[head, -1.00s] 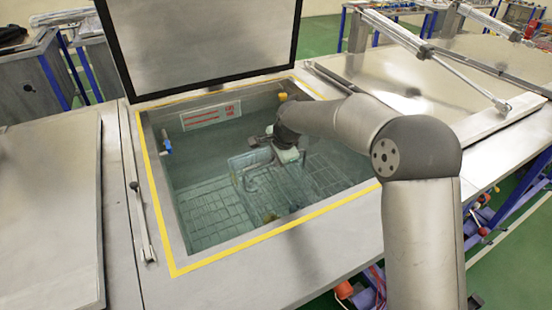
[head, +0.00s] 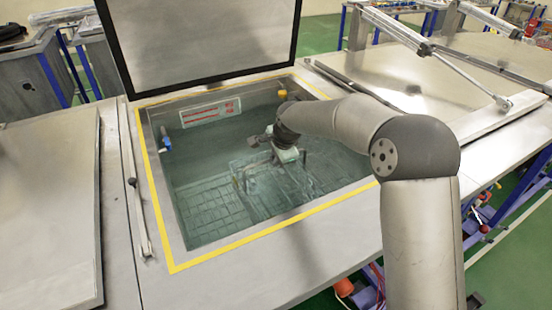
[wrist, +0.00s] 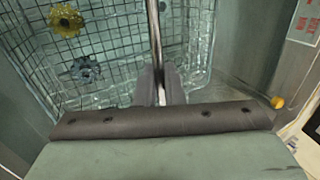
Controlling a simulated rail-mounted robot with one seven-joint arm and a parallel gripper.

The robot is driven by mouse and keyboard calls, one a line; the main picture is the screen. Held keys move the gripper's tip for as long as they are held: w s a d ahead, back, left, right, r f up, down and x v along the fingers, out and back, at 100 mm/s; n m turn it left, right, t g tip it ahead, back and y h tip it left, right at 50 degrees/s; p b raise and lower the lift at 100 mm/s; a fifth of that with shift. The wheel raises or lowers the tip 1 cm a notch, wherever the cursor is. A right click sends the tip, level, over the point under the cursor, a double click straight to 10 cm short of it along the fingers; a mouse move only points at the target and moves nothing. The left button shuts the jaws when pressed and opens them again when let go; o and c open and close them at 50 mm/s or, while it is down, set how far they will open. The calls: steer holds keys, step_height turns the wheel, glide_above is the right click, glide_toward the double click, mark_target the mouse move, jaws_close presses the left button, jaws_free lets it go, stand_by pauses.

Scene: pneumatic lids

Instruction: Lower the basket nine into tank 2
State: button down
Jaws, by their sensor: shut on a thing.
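The open tank (head: 160,232) has a yellow border and a raised lid (head: 200,45); greenish liquid or shade fills its inside. The wire basket (head: 262,180) is inside the tank, below my gripper (head: 272,140), and looks dim and partly sunk. In the wrist view the basket (wrist: 110,95) shows its mesh floor and walls. A yellow gear-like part (wrist: 66,20) and a grey one (wrist: 86,70) lie in it. My gripper (wrist: 160,92) is shut on the metal bar handle (wrist: 154,40) that crosses over the basket. I cannot read any number on the basket.
A red-and-white label (head: 211,113) is on the tank's back wall. A blue fitting (head: 166,140) is on the left wall and a yellow one (head: 282,95) at the back right. Closed lids lie left (head: 50,215) and right (head: 430,85) of the opening.

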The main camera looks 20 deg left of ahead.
steer(key=shift+s+d+f, duration=0.15)
steer(key=shift+d+f, duration=0.05)
steer(key=shift+f, duration=0.4)
steer(key=c, duration=1.5)
jaws_free()
steer(key=shift+a+f, duration=0.1)
steer(key=shift+f, duration=0.05)
steer(key=shift+o, duration=0.2)
steer(key=w+a+r+p+v, duration=0.1)
steer(key=p+v, duration=0.3)
steer(key=v, duration=1)
steer(key=w+a+r+p+v, duration=0.1)
steer(key=p+v, duration=0.3)
steer(key=v, duration=1)
steer(key=shift+w+a+r+p, duration=0.3)
steer(key=shift+w+a+r, duration=0.1)
steer(key=shift+w+a, duration=0.25)
steer(key=shift+d, duration=0.1)
